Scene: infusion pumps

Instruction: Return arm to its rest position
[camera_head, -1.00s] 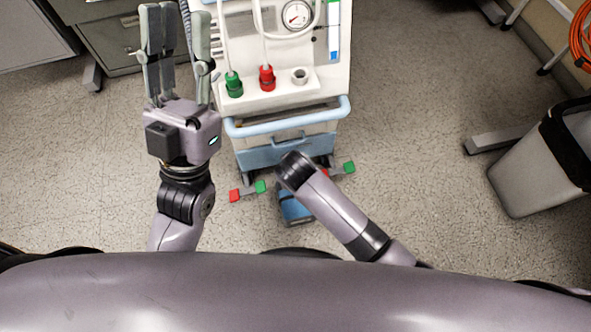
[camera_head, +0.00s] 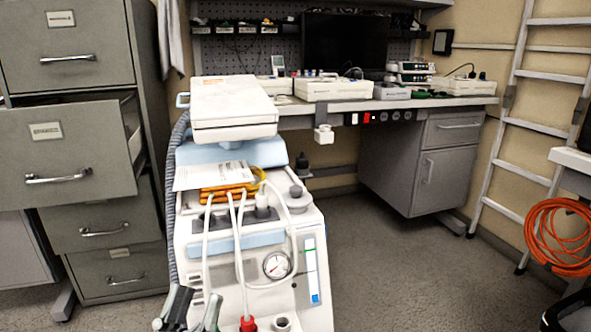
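Only the fingertips of my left gripper (camera_head: 195,311) show, at the bottom edge left of centre. They are apart with nothing seen between them, in front of the lower left part of the white medical cart (camera_head: 240,285). The rest of my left arm is below the picture. My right arm and gripper are not in view.
Grey filing cabinets (camera_head: 82,70) stand at the left, one drawer (camera_head: 70,150) pulled out. Behind the cart is a workbench (camera_head: 455,100) with several devices. A ladder (camera_head: 510,125) and a coiled orange hose (camera_head: 560,238) are at the right. Floor (camera_head: 400,275) right of the cart is clear.

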